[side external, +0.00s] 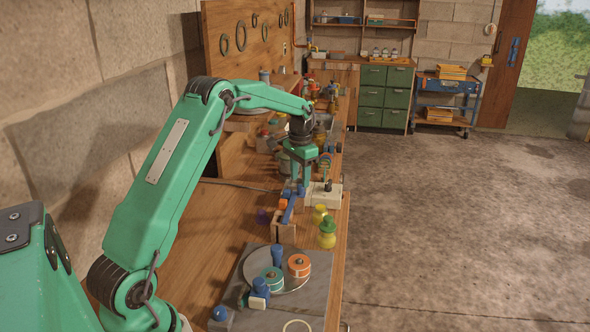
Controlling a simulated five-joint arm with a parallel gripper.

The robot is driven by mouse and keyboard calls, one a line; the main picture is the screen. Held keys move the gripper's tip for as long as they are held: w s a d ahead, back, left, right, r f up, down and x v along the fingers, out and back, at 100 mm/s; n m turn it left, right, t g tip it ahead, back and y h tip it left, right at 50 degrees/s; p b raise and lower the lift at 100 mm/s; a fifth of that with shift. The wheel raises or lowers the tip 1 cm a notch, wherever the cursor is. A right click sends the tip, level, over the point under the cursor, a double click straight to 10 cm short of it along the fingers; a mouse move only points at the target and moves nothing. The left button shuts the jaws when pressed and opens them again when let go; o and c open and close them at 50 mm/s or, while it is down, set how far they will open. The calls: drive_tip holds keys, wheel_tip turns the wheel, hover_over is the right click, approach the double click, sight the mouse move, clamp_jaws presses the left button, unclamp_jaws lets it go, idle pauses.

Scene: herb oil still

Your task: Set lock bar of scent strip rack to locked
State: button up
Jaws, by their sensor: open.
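My gripper (304,180), green with a dark wrist, points down over the middle of the bench. Its jaws are open and I see nothing held between them. Just below and in front of it, a blue bar (289,209) with an orange piece beside it slants above a small wooden block (283,231). These look like the lock bar and the scent strip rack, but they are small and I cannot tell for sure. I cannot tell whether the bar is locked, or whether the gripper touches it. The gripper hides part of what is behind it.
A pale box with a dark knob (328,188) stands right of the gripper. Yellow-green bottles (327,233) stand near the bench's right edge. A round tray (303,279) in front holds orange and teal tins. Bottles crowd the bench behind. Bare wood (215,225) lies to the left.

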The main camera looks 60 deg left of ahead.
drive_tip(key=shift+r, duration=2.6)
drive_tip(key=shift+s+d+r, duration=0.1)
drive_tip(key=shift+d+r, duration=0.15)
drive_tip(key=s+d+r+t, duration=0.3)
drive_tip(key=s+d+r, duration=0.85)
drive_tip(key=d, duration=0.25)
drive_tip(key=s+d+f+t, duration=0.1)
drive_tip(key=s+d, duration=0.3)
drive_tip(key=s, duration=0.5)
drive_tip(key=s+d+f+t, duration=0.1)
drive_tip(key=s+d+f, duration=0.1)
drive_tip(key=s+d, duration=0.3)
drive_tip(key=s, duration=0.3)
drive_tip(key=shift+s+d+f+t, duration=0.25)
drive_tip(key=shift+s+f+t, duration=0.05)
drive_tip(key=shift+s+f, duration=0.1)
